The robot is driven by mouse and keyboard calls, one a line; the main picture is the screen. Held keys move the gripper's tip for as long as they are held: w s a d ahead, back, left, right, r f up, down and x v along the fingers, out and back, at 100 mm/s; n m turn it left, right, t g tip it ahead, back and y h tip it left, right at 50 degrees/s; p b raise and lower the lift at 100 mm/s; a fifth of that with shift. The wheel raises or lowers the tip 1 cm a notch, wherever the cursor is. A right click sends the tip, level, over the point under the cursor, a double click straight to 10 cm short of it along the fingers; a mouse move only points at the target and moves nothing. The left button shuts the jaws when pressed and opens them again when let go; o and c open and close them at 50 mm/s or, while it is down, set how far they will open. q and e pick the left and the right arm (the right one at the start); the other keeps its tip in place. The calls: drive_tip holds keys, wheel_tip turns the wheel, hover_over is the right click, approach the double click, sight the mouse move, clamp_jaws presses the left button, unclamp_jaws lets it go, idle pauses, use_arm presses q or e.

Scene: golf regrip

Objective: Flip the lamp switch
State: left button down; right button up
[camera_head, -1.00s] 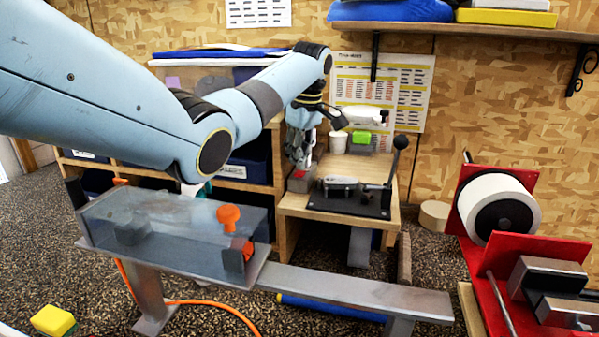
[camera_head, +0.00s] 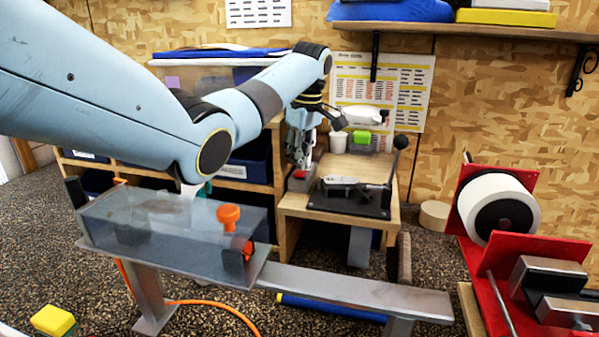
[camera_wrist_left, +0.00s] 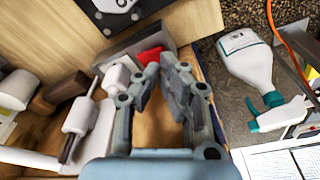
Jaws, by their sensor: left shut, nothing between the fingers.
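The lamp switch looks to be the red rocker (camera_head: 300,173) on a grey box (camera_head: 302,184) at the left edge of the wooden bench. In the left wrist view the red rocker (camera_wrist_left: 150,55) sits just beyond my fingertips. The grey box shows beside it (camera_wrist_left: 172,49). My left gripper (camera_head: 299,161) is shut and empty, pointing down close above the switch; the wrist view shows its fingers (camera_wrist_left: 163,68). I cannot tell whether they touch the rocker. A white lamp head (camera_head: 362,115) shows behind. My right gripper is out of view.
A black plate with a lever clamp (camera_head: 350,198) lies on the bench (camera_head: 297,207), right of the switch. A white cup (camera_head: 338,142) and green-topped box (camera_head: 362,138) stand behind.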

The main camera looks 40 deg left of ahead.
sight(300, 174)
use_arm(q)
wheel_tip(300, 174, up, 7)
drive_tip(key=shift+f+p, duration=0.15)
drive_tip(key=shift+p, duration=0.2)
idle(0.6)
idle(0.5)
